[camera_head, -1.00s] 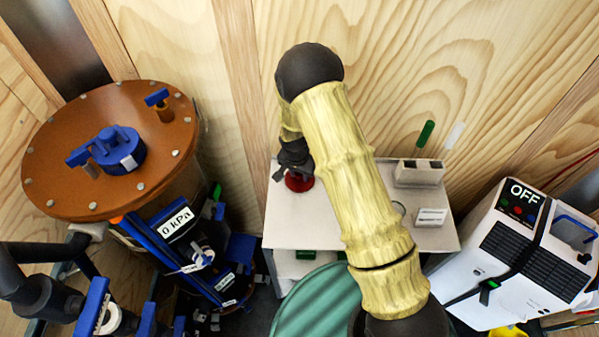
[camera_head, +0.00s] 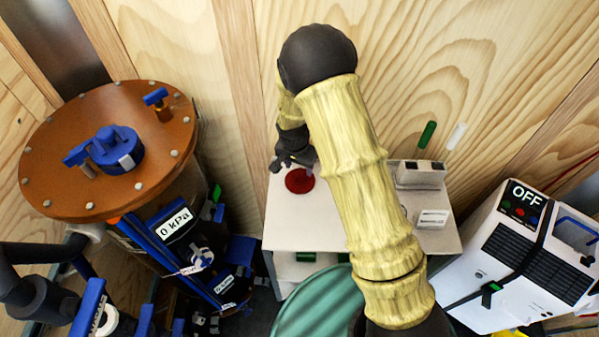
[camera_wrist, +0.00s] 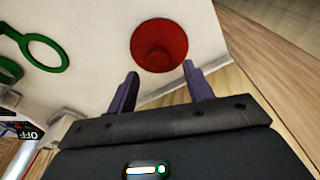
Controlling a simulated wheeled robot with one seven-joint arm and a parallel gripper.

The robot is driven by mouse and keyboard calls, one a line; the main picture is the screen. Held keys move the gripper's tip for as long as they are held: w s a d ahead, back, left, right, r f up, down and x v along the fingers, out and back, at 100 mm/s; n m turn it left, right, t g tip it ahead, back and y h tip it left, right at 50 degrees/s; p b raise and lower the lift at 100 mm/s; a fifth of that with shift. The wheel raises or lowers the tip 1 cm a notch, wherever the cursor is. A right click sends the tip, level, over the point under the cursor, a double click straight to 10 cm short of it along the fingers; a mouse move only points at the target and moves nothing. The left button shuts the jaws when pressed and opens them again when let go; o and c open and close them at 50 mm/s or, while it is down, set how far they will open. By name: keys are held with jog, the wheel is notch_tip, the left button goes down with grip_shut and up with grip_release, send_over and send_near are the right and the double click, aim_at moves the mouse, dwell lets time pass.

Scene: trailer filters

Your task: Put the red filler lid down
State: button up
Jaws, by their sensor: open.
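The red filler lid (camera_head: 299,181) lies on the white tabletop (camera_head: 300,228), near its left back part. In the wrist view the round red lid (camera_wrist: 159,46) rests on the white surface just beyond my fingertips. My gripper (camera_wrist: 160,90) is open and empty, with a gap between its fingers and the lid. In the head view my gripper (camera_head: 292,160) is above and just behind the lid, partly hidden by my own arm.
A small white holder (camera_head: 420,174) with a green and a white stick stands at the table's back right. A white label block (camera_head: 432,218) is in front of it. An orange-topped tank (camera_head: 100,150) stands left. A white OFF unit (camera_head: 505,255) stands right.

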notch_tip(320, 180, up, 6)
jog(key=shift+s+a+r+b, duration=0.2)
jog(key=shift+s+r+b, duration=0.05)
jog(key=shift+s+b, duration=0.2)
dwell(0.4)
jog(key=s+d+r+n, duration=0.2)
jog(key=s+d+r, duration=0.3)
jog(key=s+d, duration=0.3)
jog(key=s+d+r+n+t, duration=0.1)
jog(key=s+d+r+n, duration=0.1)
jog(key=s+d+r, duration=0.4)
jog(key=s+d, duration=0.2)
jog(key=s, duration=0.1)
jog(key=shift+n+y, duration=0.4)
jog(key=shift+d, duration=0.1)
jog(key=shift+r+p, duration=0.35)
jog(key=shift+p, duration=0.05)
